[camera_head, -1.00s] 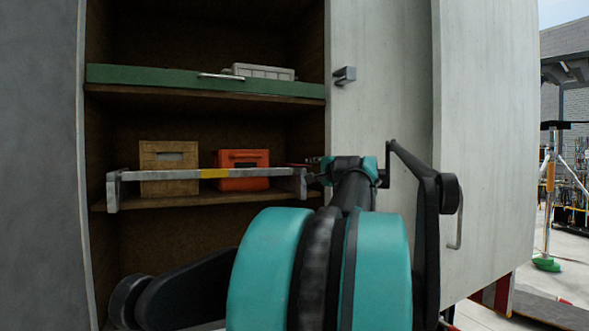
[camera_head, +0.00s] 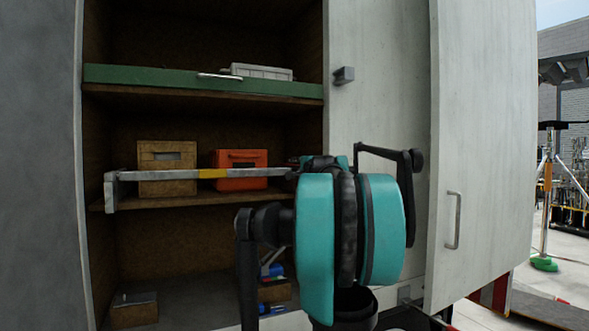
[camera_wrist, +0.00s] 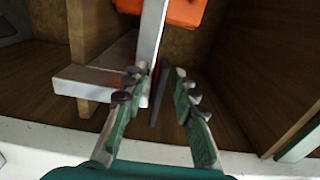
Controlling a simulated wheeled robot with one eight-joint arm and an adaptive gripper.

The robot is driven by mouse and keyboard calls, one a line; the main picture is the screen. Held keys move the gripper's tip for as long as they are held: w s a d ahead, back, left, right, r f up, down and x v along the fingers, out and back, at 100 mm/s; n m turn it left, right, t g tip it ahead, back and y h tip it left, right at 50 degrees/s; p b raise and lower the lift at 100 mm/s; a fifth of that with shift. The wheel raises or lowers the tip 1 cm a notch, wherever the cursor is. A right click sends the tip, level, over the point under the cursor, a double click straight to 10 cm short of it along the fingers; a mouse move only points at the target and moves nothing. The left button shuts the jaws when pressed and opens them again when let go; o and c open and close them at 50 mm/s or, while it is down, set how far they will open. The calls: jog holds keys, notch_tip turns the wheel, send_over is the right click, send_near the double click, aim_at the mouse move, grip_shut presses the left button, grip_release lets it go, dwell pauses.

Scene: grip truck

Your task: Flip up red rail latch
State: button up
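The metal rail (camera_head: 150,175) with a yellow band runs across the middle shelf opening; its right end is hidden behind my arm in the head view. In the wrist view the pale rail (camera_wrist: 150,35) ends at a block left of my fingers. A thin dark-red piece (camera_wrist: 154,88), which looks like the red rail latch, stands between my fingers, edge-on. My gripper (camera_wrist: 157,76) is open around it, with a visible gap on the right; I cannot tell whether the left finger touches it. In the head view my gripper is mostly hidden by my arm.
Behind the rail, a tan crate (camera_head: 167,181) and an orange crate (camera_head: 240,182) stand on the middle shelf. A green rail (camera_head: 140,75) crosses the shelf above. The pale cabinet side and an open door (camera_head: 480,200) with a handle stand right of my arm.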

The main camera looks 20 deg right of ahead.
grip_shut()
dwell(0.5)
